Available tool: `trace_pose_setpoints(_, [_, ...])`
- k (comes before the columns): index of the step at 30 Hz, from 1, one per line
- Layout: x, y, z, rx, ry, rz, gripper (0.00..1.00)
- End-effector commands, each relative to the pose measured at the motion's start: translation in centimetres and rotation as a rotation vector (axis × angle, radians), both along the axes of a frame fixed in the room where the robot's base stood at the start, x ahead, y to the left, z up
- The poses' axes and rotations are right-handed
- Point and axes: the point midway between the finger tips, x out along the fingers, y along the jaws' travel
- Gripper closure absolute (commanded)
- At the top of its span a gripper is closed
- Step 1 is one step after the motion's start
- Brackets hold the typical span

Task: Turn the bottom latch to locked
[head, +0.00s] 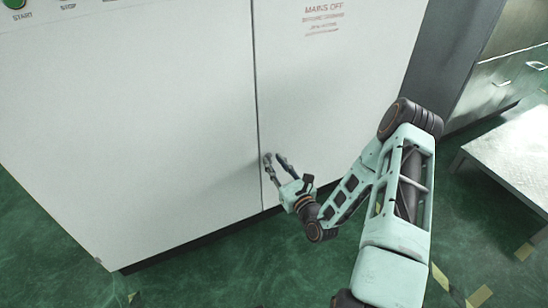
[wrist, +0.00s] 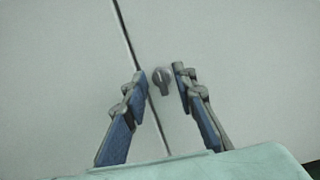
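The bottom latch is a small dark knob (wrist: 162,78) on the white cabinet door, just right of the seam between the two doors. In the wrist view it shows between my two fingertips, with a gap on each side. In the head view the latch cannot be made out clearly near my fingers. My gripper (head: 274,159) is open and points at the cabinet front low on the seam; its spread fingers also show in the wrist view (wrist: 160,75). I cannot tell how far the fingertips are from the door surface, or whether the latch is locked.
A grey metal table (head: 510,160) stands at right. The green floor (head: 220,275) in front is mostly clear.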

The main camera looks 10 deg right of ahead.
Motion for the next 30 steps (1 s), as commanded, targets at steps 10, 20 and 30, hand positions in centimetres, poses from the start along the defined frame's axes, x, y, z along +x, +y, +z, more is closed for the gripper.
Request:
trace_pose_setpoints(10, [0.07, 0.48, -0.02, -0.001, 0.001, -0.004, 0.75])
trace_pose_setpoints(20, [0.07, 0.47, -0.01, -0.001, 0.001, -0.003, 0.91])
trace_pose_setpoints(30, [0.07, 0.46, 0.01, 0.002, 0.001, -0.003, 1.00])
